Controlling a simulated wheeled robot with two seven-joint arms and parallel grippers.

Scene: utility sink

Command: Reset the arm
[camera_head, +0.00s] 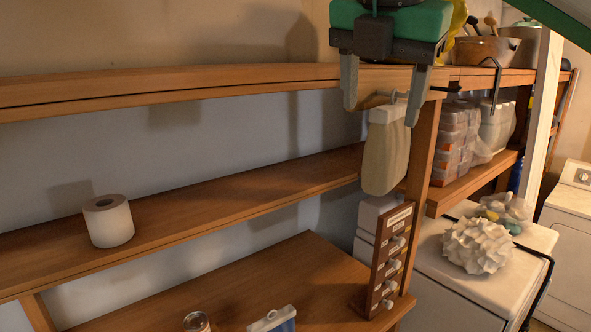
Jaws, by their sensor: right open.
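My right gripper (382,104) comes in from the top of the view, with its green and dark body at the upper edge. Its two grey fingers point down and stand wide apart. It is open, and I see nothing held between the fingers. It hangs in front of the top shelf's front edge, near the wooden post. A beige hanging item (387,152) shows behind and below the fingers. My left gripper is not in view.
A toilet roll (108,221) stands on the middle shelf (210,196). A can (196,321) and a white-topped container (272,320) are on the lower surface (325,277). A rack with knobs (391,258) is at the post. White appliances stand right.

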